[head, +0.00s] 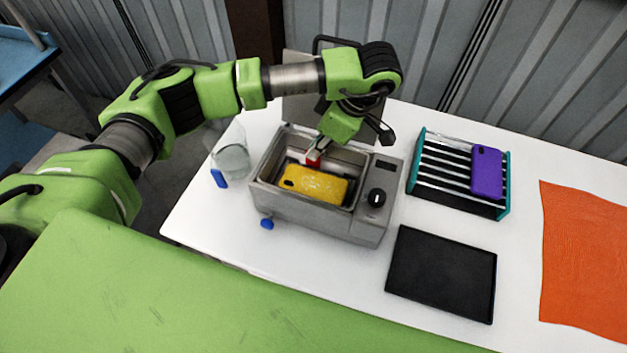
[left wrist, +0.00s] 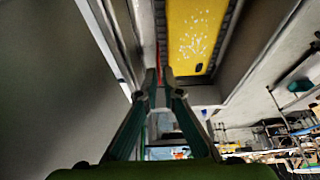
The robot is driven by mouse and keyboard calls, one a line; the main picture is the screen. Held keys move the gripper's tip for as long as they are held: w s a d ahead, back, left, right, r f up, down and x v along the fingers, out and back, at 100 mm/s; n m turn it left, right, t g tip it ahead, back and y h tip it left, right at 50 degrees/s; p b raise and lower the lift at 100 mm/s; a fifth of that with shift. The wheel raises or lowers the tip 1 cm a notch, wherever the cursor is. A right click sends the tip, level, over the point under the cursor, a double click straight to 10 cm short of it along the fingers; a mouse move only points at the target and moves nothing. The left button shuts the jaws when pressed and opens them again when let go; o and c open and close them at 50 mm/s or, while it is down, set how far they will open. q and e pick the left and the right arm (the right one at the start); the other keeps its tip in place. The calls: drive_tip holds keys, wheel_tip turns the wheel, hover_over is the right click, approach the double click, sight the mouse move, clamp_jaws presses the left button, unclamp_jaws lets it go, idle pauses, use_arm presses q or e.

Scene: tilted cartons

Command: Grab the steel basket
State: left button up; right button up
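The steel basket (head: 353,201) sits in the open tank of a grey metal cleaner, with a yellow phone case (head: 315,185) lying in it. Its dark mesh edge shows beside the yellow case (left wrist: 195,40) in the left wrist view. A red grip (head: 313,158) is at the basket's far side. My left gripper (head: 317,152) reaches down over the tank's back rim. In the left wrist view its fingertips (left wrist: 160,82) are close together around the thin red grip. The exact contact is partly hidden. My right gripper is not in view.
The grey cleaner (head: 315,222) has a black knob and a raised lid behind. A glass beaker (head: 232,160) stands left. A teal-ended rack (head: 440,186) holds a purple case (head: 487,172). A black tray (head: 441,275) and orange cloth (head: 585,265) lie right on the white table.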

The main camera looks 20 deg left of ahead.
sight(312, 167)
use_arm(q)
drive_tip(key=shift+p+x, duration=0.6)
drive_tip(key=shift+x, duration=1.15)
drive_tip(key=shift+d, duration=0.15)
clamp_jaws()
